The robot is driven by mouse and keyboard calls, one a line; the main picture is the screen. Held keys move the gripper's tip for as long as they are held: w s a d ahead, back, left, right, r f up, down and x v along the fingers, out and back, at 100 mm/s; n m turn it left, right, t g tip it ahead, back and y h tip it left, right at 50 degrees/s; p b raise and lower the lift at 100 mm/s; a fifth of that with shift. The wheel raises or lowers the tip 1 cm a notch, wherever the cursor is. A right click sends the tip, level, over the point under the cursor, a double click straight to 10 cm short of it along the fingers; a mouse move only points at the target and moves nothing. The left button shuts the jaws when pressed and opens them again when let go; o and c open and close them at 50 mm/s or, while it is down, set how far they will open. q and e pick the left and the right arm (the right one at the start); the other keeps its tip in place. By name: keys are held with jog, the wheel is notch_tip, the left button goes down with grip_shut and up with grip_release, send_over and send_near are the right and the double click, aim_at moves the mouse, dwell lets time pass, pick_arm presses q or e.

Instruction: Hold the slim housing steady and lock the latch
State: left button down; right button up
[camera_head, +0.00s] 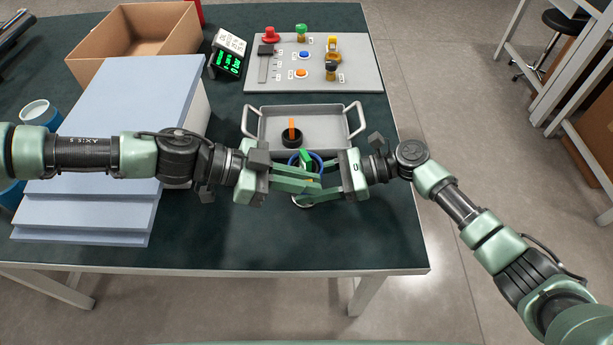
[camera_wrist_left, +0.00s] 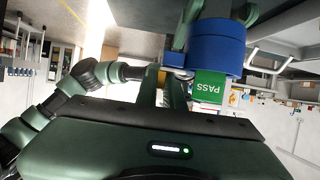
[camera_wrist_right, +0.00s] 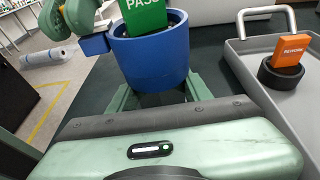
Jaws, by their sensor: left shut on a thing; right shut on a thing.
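The blue body also shows in the left wrist view (camera_wrist_left: 217,45) and the right wrist view (camera_wrist_right: 152,65). A green PASS card (camera_wrist_right: 144,14) rises at its opening. My left gripper (camera_head: 312,184) is shut on the housing from the left. Fingers overlap and hide the grip points. I cannot make out the latch or its position.
A grey tray (camera_head: 335,112) with two handles lies just behind, holding an orange REWORK card (camera_head: 292,127) in a black ring. A grey control panel (camera_head: 355,75), a display (camera_head: 228,52) and a cardboard box (camera_head: 135,45) stand farther back. Pale blue stacked steps (camera_head: 120,100) fill the left.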

pick_arm(q)
jog(key=shift+w+a+f, duration=0.2)
jog(key=shift+w+f, duration=0.15)
jog(key=shift+w, duration=0.1)
pick_arm(e)
jog(key=shift+r, duration=0.2)
pick_arm(q)
jog(key=c, duration=1.7)
grip_release()
jog(key=shift+o, duration=0.3)
jog(key=shift+w+a, duration=0.1)
jog(key=shift+a, duration=0.1)
pick_arm(e)
jog(key=shift+f, duration=0.25)
pick_arm(q)
jog(key=v, duration=0.4)
jog(key=shift+a+r, duration=0.25)
jog(key=shift+r, duration=0.2)
jog(key=shift+d, duration=0.1)
pick_arm(e)
jog(key=shift+d+f, duration=0.1)
jog(key=shift+f, duration=0.05)
